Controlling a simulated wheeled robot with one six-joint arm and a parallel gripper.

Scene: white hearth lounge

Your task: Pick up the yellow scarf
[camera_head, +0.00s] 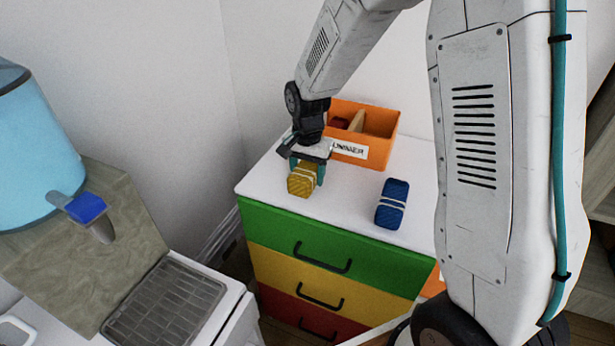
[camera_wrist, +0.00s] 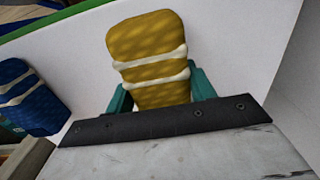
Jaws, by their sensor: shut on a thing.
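The yellow scarf (camera_head: 301,180) is a small folded bundle with pale bands around it, at the left part of the white top of a drawer cabinet. My gripper (camera_head: 308,170) comes down from above with its teal fingers on either side of the scarf, shut on it. In the wrist view the yellow scarf (camera_wrist: 150,60) fills the space between the teal fingertips of my gripper (camera_wrist: 160,95). Its lower end is hidden behind the dark gripper edge. I cannot tell whether the scarf touches the cabinet top or is slightly above it.
A blue banded bundle (camera_head: 392,204) lies to the right on the cabinet top (camera_head: 350,212); it also shows in the wrist view (camera_wrist: 28,98). An orange labelled box (camera_head: 377,123) stands behind. Green, yellow and red drawers (camera_head: 325,262) face front. A blue dispenser (camera_head: 38,150) stands at left.

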